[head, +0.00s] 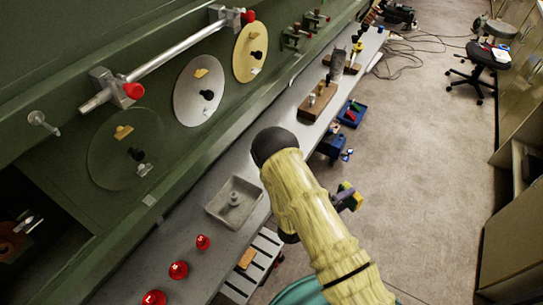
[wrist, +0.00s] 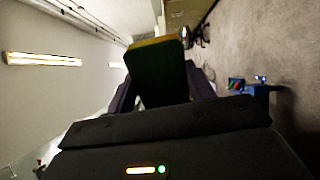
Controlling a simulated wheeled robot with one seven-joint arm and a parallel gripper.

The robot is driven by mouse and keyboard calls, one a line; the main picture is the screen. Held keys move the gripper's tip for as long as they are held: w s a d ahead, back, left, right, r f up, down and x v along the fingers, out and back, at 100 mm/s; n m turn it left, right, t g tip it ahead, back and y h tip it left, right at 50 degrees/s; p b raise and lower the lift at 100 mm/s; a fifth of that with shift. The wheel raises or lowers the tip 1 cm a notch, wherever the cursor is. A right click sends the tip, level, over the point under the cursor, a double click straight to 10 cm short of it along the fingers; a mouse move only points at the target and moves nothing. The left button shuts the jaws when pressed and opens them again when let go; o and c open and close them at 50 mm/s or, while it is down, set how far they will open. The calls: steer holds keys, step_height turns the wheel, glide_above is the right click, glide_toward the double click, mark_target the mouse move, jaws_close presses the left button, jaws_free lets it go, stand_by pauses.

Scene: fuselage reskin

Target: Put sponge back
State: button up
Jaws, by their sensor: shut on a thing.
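The sponge (wrist: 155,75) is a block with a dark green face and a yellow edge, upright between the fingers in the wrist view. My gripper (wrist: 160,90) has purple fingers and is shut on it. In the head view the sponge (head: 346,188) shows only as a small yellow and green patch beside my sleeved arm. There my gripper (head: 350,202) is mostly hidden by the arm, out over the floor to the right of the bench. The sponge is clear of the bench.
A grey tray (head: 218,207) with a post and several red knobs (head: 178,270) sit on the bench. A slatted rack (head: 262,262) with a small orange-brown block (head: 246,259) is at its edge. A blue bin (head: 352,112) and a blue vise-like item (head: 332,146) are farther along. Floor at right is open.

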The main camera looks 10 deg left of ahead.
steer(key=shift+w, duration=0.25)
steer(key=shift+r, duration=0.1)
